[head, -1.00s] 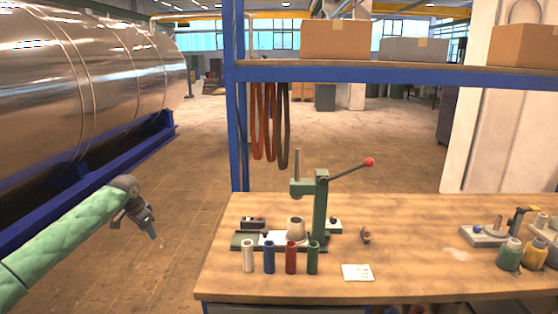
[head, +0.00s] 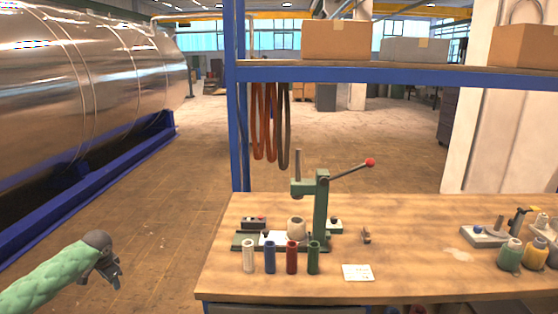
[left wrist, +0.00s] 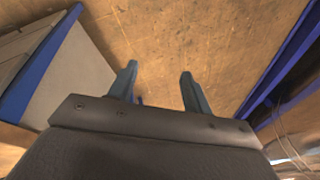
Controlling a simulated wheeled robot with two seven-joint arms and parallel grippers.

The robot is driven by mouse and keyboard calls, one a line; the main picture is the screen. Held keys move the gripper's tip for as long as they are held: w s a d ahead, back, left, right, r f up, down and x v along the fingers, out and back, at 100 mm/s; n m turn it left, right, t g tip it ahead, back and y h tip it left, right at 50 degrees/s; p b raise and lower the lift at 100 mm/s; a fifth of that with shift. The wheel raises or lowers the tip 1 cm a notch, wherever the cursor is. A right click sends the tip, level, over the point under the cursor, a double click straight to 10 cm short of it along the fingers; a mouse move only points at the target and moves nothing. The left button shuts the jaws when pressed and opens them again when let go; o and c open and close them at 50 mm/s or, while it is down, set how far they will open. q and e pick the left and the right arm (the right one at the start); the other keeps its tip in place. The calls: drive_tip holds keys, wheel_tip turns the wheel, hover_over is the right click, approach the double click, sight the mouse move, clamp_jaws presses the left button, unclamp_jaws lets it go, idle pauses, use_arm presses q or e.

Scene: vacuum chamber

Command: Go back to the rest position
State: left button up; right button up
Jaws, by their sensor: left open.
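My left gripper (head: 113,276) is at the lower left of the head view, at the end of my green-sleeved arm. It hangs over the bare floor, left of the workbench and apart from it. In the left wrist view its two fingers (left wrist: 158,82) stand apart with nothing between them, and floor shows behind. My right gripper is in neither view.
The wooden workbench (head: 420,275) carries a green lever press (head: 321,205), several small coloured cylinders and a white card (head: 357,272). A blue shelf frame (head: 237,130) rises at its back left. A large metal tank (head: 80,80) on a blue base stands left. Floor between is clear.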

use_arm(q)
drive_tip(key=s+a+f+y, duration=0.1)
drive_tip(key=s+a+f, duration=0.1)
drive_tip(key=s+f, duration=0.8)
drive_tip(key=s+a+f+y, duration=0.2)
drive_tip(key=s+f, duration=0.8)
drive_tip(key=s+a+f+m+y, duration=0.15)
drive_tip(key=s+f, duration=0.25)
drive_tip(key=s, duration=0.8)
drive_tip(key=s+a+f+m, duration=0.1)
drive_tip(key=s+a+f, duration=0.25)
drive_tip(key=s, duration=0.85)
drive_tip(key=s+d+f+n+h, duration=0.15)
drive_tip(key=d+f, duration=0.25)
drive_tip(key=d, duration=0.5)
drive_tip(key=s+d+f+n+g+h, duration=0.1)
drive_tip(key=s+d+f, duration=0.25)
drive_tip(key=d, duration=0.45)
drive_tip(key=s+d+f+n+h, duration=0.1)
drive_tip(key=d+f, duration=0.4)
drive_tip(key=d, duration=0.4)
drive_tip(key=d+n+h, duration=0.1)
drive_tip(key=d+h, duration=0.1)
drive_tip(key=d, duration=1)
drive_tip(key=s+d+f+n+h, duration=0.1)
drive_tip(key=d, duration=1.1)
drive_tip(key=shift+s+f+n+g+h, duration=0.15)
drive_tip(key=shift+f+n+g+h, duration=0.15)
drive_tip(key=shift+h, duration=0.1)
drive_tip(key=shift+r, duration=0.1)
